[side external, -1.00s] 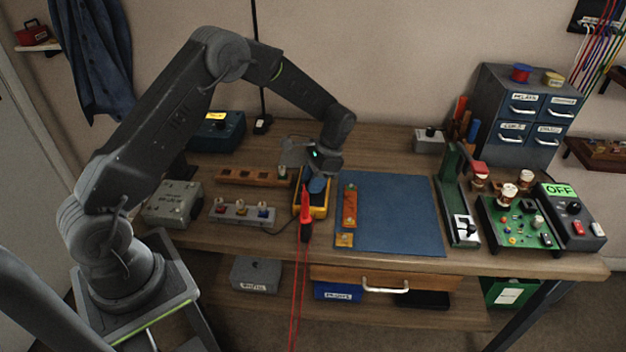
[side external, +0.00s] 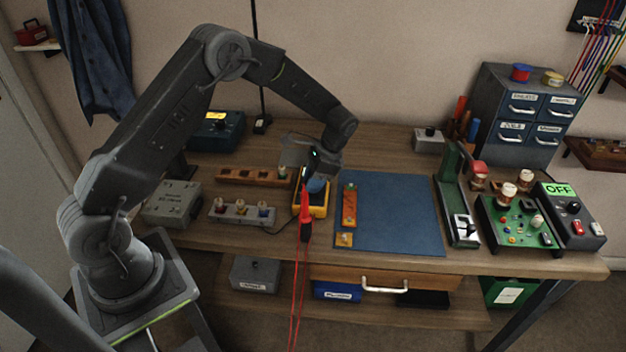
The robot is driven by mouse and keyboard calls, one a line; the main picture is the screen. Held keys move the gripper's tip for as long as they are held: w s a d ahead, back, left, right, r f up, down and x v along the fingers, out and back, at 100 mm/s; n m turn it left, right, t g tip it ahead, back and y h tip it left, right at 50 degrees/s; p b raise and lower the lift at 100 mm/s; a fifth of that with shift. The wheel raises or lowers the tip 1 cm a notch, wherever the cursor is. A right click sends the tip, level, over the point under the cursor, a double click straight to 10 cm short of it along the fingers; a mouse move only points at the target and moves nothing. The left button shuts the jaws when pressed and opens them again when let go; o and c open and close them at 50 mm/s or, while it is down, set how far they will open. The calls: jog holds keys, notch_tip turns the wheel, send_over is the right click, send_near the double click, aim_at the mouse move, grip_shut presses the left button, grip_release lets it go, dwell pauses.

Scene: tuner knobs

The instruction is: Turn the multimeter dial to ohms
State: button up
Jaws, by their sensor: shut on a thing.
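The yellow multimeter (side external: 316,211) lies on the bench left of the blue mat, with a dark face. My gripper (side external: 316,184) is right over it, pointing down, shut on the blue round dial (side external: 317,186). The gripper covers most of the meter's upper part, so the dial's pointer and its markings cannot be read. A red probe (side external: 305,212) stands in front of the meter's left side, its red leads hanging over the bench edge.
A blue mat (side external: 395,215) lies to the right, with an orange strip (side external: 349,206) at its left edge. A wooden rack (side external: 245,176) and a grey block with knobs (side external: 240,212) stand left. A green circuit board (side external: 515,222) is at the far right.

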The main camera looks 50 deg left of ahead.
jog(key=o, duration=0.9)
jog(key=v, duration=1.4)
jog(key=shift+d, duration=0.1)
